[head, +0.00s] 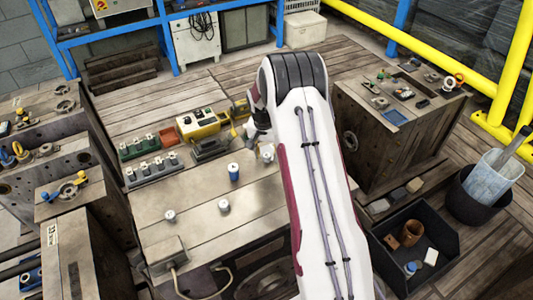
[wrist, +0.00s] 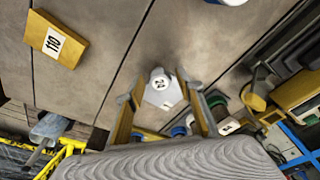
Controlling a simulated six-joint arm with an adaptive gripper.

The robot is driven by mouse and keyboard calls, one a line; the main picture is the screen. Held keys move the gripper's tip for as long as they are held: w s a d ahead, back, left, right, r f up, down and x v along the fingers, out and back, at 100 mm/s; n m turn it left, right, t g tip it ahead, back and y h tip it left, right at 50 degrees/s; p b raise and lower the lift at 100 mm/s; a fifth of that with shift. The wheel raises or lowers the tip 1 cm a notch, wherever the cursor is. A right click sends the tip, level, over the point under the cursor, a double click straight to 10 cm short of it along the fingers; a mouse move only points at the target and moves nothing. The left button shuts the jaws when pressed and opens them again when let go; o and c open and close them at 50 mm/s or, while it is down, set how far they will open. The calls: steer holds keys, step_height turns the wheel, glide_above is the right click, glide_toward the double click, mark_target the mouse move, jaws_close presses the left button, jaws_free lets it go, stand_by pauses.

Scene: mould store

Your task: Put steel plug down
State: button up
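My gripper (head: 262,146) is over the wooden table, partly hidden behind my white arm in the head view. The plug appears held between the fingertips. It also shows as a small silvery piece (head: 267,154) beside my arm in the head view. Whether its underside touches the table is hidden.
A blue cylinder (head: 234,173) and two silvery cylinders (head: 223,207) (head: 170,216) stand on the table. A labelled tan block (wrist: 55,40) lies left in the wrist view. The front tabletop is mostly clear.

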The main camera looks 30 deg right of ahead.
mark_target(265, 158)
steer(key=shift+r, duration=0.1)
stand_by(0.3)
step_height(265, 158, up, 12)
steer(key=s+a, duration=0.1)
steer(key=shift+a, duration=0.15)
stand_by(0.6)
steer(key=shift+s, duration=0.15)
stand_by(0.3)
